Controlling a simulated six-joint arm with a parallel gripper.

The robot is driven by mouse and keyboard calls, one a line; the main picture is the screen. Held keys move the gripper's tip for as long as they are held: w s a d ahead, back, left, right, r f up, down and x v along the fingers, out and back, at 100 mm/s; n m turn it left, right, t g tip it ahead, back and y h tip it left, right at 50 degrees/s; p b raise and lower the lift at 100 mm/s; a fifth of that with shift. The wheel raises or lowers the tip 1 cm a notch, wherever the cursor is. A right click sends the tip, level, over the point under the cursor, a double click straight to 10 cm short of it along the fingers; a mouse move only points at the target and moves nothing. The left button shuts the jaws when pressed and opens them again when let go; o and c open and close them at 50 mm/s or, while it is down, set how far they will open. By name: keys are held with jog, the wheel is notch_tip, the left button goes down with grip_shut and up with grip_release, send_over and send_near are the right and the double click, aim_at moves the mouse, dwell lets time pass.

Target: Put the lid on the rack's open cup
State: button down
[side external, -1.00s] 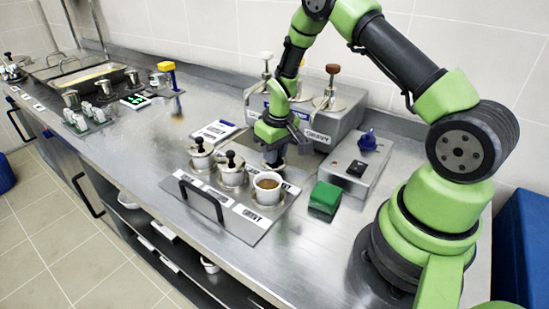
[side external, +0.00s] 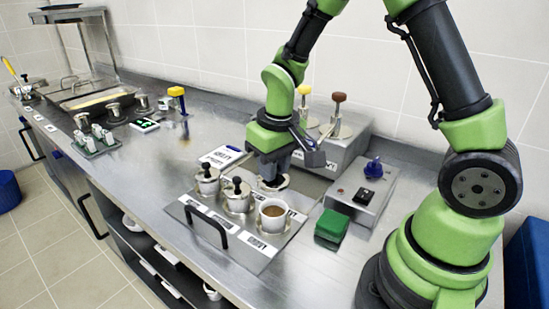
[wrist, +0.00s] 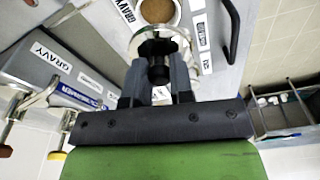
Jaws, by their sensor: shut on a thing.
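My gripper (wrist: 156,85) is shut on the black knob (wrist: 158,72) of a round metal lid (wrist: 150,40). In the side view my gripper (side external: 276,168) points down, with the lid (side external: 273,184) under it. The open cup (side external: 273,214), with brown contents, is the nearest-right cup in the rack (side external: 222,232). The lid is just behind this cup, not over its mouth; its exact height is hard to judge. In the wrist view the open cup (wrist: 158,12) shows at the top, beyond the lid, which overlaps its near edge.
Two cups (side external: 207,182) (side external: 238,197) with black-knobbed lids stand left of the open cup. A dark handle (side external: 207,226) rises from the rack's front. A steel gravy unit (side external: 335,150) with pumps stands behind. A green block (side external: 332,226) and a switch box (side external: 362,190) are to the right.

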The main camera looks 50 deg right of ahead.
jog(key=shift+f, duration=2.9)
jog(key=shift+f, duration=0.15)
jog(key=shift+c, duration=2.2)
grip_release()
jog(key=shift+r, duration=3.5)
jog(key=shift+c, duration=0.4)
grip_shut()
